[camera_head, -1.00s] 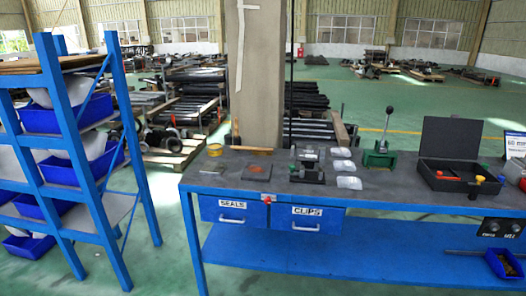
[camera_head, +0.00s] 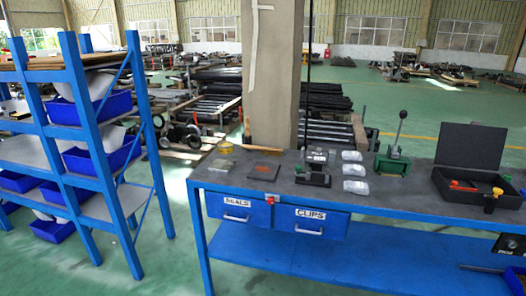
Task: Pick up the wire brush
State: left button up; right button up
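I cannot pick out the wire brush with certainty. A wooden-handled tool (camera_head: 264,150) lies along the back edge of the workbench (camera_head: 410,196), near an upright brownish piece (camera_head: 247,130); it is too small to tell what it is. A small greyish item (camera_head: 221,164) lies flat near the bench's left end, its kind unclear. Neither of my grippers is in view.
The bench also holds a yellow roll (camera_head: 225,147), a dark fixture (camera_head: 315,168), clear packets (camera_head: 354,171), a green lever press (camera_head: 393,160) and an open black case (camera_head: 470,165). A blue shelf rack (camera_head: 85,130) stands left, with green floor between.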

aim_at(274, 151)
jog(key=i+j, duration=0.3)
jog(key=i, duration=0.2)
jog(key=i+j, duration=0.35)
jog(key=i, duration=0.15)
